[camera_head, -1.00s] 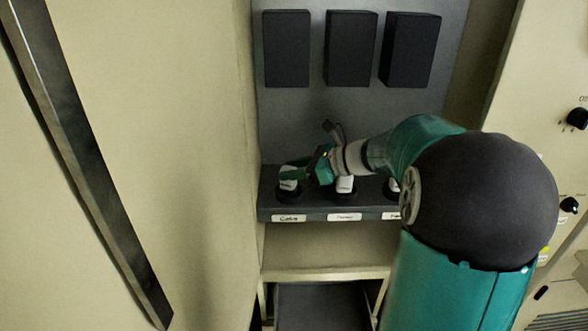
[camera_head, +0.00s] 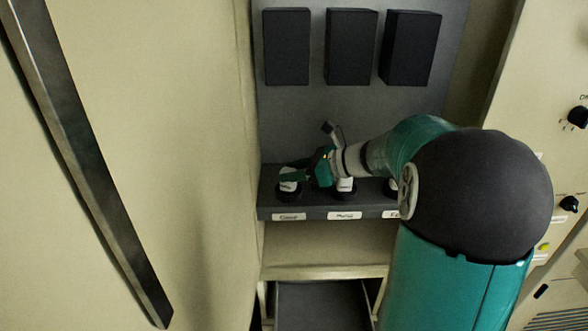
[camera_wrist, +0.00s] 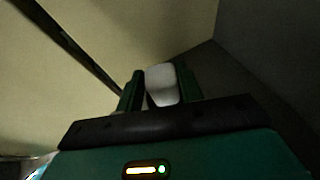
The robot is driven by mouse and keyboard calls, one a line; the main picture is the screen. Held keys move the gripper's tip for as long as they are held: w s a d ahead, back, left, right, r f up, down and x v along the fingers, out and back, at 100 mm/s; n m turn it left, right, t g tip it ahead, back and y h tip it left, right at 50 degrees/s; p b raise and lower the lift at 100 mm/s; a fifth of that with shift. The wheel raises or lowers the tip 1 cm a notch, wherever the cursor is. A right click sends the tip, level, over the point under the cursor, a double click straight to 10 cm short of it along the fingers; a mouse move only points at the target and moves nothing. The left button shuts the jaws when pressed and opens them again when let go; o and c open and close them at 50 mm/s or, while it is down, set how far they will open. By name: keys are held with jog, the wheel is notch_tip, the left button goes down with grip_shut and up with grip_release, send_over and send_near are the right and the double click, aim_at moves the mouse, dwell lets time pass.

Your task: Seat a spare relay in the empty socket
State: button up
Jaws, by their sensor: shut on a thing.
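A white relay (camera_wrist: 161,86) is between the two green fingers of my gripper (camera_wrist: 160,90) in the wrist view, and the gripper is shut on it. In the head view, my gripper (camera_head: 293,176) is at the left round black socket, and the relay (camera_head: 289,186) shows partly under the fingers. The left socket (camera_head: 288,195) is right beneath it; I cannot tell how deep the relay sits. Another white relay (camera_head: 344,184) stands in the middle socket (camera_head: 344,195). The right socket is mostly hidden behind my arm.
The sockets are on a dark ledge (camera_head: 316,214) with white labels along its front. Several black boxes (camera_head: 350,48) hang on the grey back panel above. An open dark bin (camera_head: 320,305) is below.

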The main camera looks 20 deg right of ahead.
jog(key=shift+f, duration=0.1)
jog(key=o, duration=0.7)
jog(key=shift+o, duration=0.2)
jog(key=v, duration=1.1)
jog(key=shift+f, duration=0.1)
dwell(0.6)
